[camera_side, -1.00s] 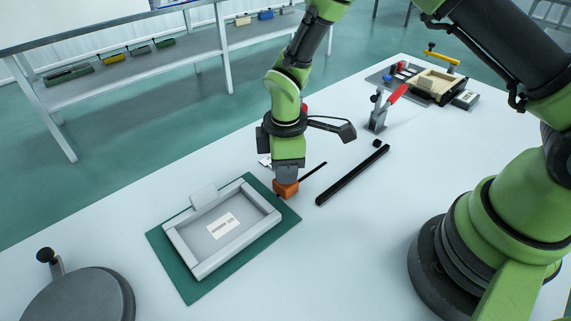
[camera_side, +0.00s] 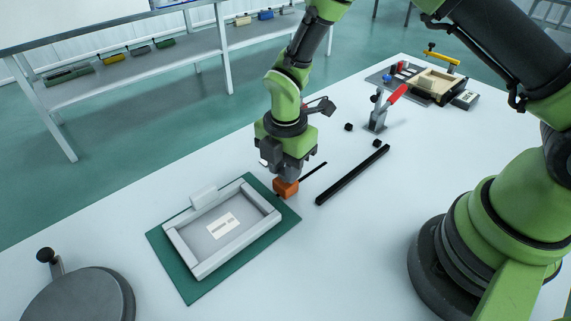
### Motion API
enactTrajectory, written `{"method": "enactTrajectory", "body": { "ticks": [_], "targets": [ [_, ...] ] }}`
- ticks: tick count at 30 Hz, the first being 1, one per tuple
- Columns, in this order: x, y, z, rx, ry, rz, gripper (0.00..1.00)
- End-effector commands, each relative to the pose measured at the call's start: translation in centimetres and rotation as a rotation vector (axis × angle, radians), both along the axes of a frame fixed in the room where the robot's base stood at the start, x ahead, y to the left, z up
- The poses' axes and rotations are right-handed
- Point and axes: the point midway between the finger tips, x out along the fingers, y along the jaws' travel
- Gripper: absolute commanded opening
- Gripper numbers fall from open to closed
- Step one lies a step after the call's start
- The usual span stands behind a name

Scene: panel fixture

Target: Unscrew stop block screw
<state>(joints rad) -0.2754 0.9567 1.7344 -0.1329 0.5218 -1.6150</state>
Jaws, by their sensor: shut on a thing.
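A small orange block (camera_side: 285,187), which looks like the stop block, sits at the far right corner of the green mat (camera_side: 187,287), beside the grey panel tray. My gripper (camera_side: 287,178) points down right above the orange block, its fingertips at the block's top. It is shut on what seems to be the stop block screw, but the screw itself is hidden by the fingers. The grey tray (camera_side: 172,240) with a white label (camera_side: 223,226) lies on the mat.
A thin black rod (camera_side: 313,171) and a long black bar (camera_side: 353,175) lie right of the block. Two small black cubes (camera_side: 348,127) (camera_side: 376,143) lie near a red-handled clamp (camera_side: 397,93). A round grey stand (camera_side: 75,298) is at front left. The table's middle front is clear.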

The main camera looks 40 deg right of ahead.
Motion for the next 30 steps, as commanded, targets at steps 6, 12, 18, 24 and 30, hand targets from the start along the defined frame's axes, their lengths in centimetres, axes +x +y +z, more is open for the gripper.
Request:
{"method": "enactTrajectory", "body": {
  "ticks": [6,12,18,24,30],
  "targets": [
    [0.02,0.04,0.10,0.001,-0.001,0.059,0.04],
    [0.02,0.04,0.10,0.001,-0.001,0.074,0.04],
    [0.02,0.04,0.10,0.001,-0.001,0.075,0.04],
    [0.02,0.02,0.09,0.000,-0.001,0.074,0.48],
    [0.01,0.01,0.04,0.000,0.000,0.075,0.53]
  ]
}}
